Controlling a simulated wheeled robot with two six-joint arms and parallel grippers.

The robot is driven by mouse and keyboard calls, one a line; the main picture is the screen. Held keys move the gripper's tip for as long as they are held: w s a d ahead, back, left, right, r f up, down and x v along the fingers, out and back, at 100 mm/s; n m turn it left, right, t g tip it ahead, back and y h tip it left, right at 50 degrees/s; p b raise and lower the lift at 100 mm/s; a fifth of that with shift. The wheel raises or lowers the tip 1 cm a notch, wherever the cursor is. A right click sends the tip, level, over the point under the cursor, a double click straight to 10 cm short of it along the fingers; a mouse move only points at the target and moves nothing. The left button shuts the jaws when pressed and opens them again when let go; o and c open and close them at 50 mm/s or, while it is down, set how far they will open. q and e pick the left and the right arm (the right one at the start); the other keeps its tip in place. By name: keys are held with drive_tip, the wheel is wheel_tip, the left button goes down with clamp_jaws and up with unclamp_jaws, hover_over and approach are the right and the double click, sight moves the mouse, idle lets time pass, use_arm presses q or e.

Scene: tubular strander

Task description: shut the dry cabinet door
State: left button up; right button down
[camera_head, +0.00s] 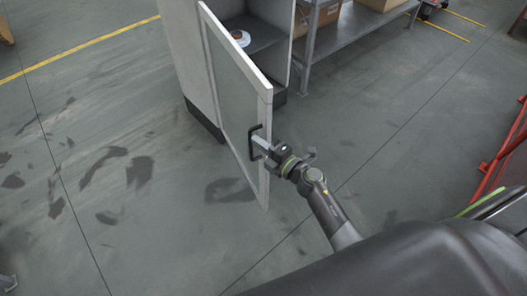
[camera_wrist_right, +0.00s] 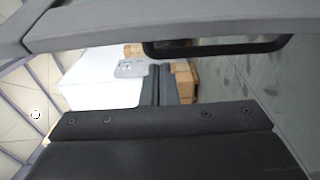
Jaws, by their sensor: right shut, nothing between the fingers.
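The dry cabinet (camera_head: 178,50) is a pale upright cabinet at top centre in the head view. Its door (camera_head: 228,85), a greyish panel in a white frame, stands open, swung toward me. A black bar handle (camera_head: 251,150) is on the door near its free edge. My right gripper (camera_head: 259,144) is at the handle, shut with nothing between its fingers. Whether it touches the handle or door I cannot tell. In the right wrist view a dark gripper part fills the bottom, and close grey and black bars cross the top. My left gripper is not in view.
A round white-and-blue item (camera_head: 240,38) sits on a dark shelf inside the cabinet. A grey rack (camera_head: 345,32) with cardboard boxes (camera_head: 325,12) stands right of it. A red frame (camera_head: 501,150) is at the far right. The floor left of the door is clear.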

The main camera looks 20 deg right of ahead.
drive_tip(key=shift+d, duration=1.2)
